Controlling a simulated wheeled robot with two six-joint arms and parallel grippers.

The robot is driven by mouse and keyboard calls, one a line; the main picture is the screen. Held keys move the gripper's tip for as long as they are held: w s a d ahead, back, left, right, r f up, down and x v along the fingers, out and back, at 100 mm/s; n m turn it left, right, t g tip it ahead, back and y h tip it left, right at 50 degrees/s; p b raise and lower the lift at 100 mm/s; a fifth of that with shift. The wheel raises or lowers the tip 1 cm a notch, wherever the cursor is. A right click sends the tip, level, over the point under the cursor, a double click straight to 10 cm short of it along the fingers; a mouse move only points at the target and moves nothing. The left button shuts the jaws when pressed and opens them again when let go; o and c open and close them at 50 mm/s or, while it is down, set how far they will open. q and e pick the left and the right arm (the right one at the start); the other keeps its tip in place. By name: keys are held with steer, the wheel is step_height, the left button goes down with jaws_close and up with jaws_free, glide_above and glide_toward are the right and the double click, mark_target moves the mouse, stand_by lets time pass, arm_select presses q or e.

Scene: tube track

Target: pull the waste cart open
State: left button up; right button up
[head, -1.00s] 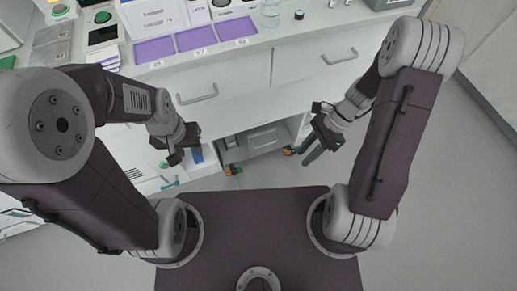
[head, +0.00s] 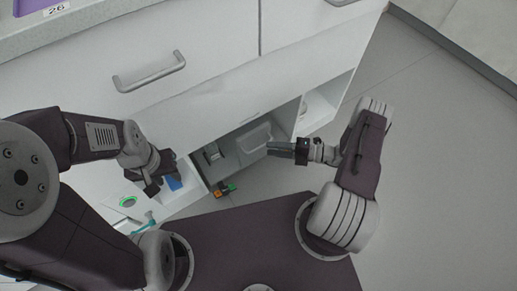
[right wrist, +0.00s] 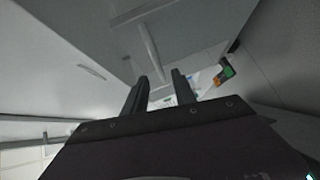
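The waste cart (head: 252,140) appears as a grey bin-like body inside the open bay under the counter in the head view. A caster with orange and green parts (head: 225,189) shows at the bay's front left. My right gripper (head: 270,148) reaches in from the right, its tips in front of the cart in the picture; contact cannot be told. In the right wrist view its two fingers (right wrist: 160,77) stand apart with nothing between them. A pale bar (right wrist: 150,45) on a grey panel lies beyond the tips. My left gripper (head: 152,190) hangs at the left; its finger gap is unclear.
The counter front has a drawer with a metal handle (head: 150,72) above the bay. A blue item (head: 173,184) sits in the compartment left of the bay. An open white compartment (head: 322,108) is to its right. The floor (head: 440,170) at the right is clear.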

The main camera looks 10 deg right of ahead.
mark_target(259, 147)
steer(key=b+x, duration=0.2)
steer(key=x, duration=0.3)
steer(key=shift+w+a+f, duration=0.1)
steer(key=shift+a+f, duration=0.05)
steer(key=shift+a, duration=0.2)
jaws_close()
stand_by(1.0)
